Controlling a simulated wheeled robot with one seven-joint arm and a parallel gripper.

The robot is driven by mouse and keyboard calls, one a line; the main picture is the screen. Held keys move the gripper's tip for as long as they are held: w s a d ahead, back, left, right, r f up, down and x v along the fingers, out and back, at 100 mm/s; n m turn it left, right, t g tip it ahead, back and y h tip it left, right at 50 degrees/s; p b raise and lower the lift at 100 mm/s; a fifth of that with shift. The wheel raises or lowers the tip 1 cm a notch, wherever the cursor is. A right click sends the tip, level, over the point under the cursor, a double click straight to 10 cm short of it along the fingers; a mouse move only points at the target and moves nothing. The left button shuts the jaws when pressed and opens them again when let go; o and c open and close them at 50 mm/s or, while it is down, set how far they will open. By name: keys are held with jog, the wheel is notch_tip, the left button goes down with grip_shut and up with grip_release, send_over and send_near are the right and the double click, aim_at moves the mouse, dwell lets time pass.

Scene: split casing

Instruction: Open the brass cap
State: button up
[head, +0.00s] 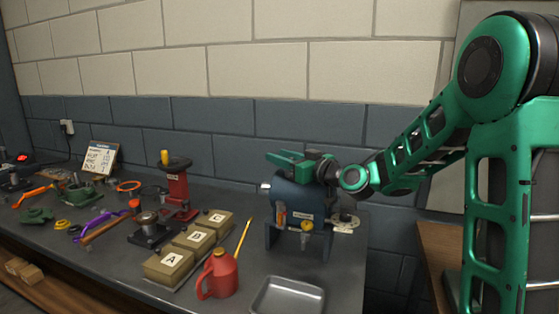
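A blue drum-shaped casing (292,196) stands on a dark stand on the bench, right of centre. A small brass-coloured round piece (306,226) shows low on its front, below a white label; it looks like the brass cap. Whether it is open or closed is too small to tell. My gripper (287,158) is at the top of the casing, with my arm reaching in from the right. It is above and apart from the brass piece. Its fingertips are small and seen from the side, so I cannot tell whether they are open or touch the casing.
A red oil can (219,275) and a grey metal tray (288,296) stand in front of the casing. Lettered boxes (170,266) and a red press (177,188) are to the left. Several loose tools lie farther left. A brick wall (215,130) is behind.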

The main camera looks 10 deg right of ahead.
jog(key=shift+c, duration=0.7)
grip_shut()
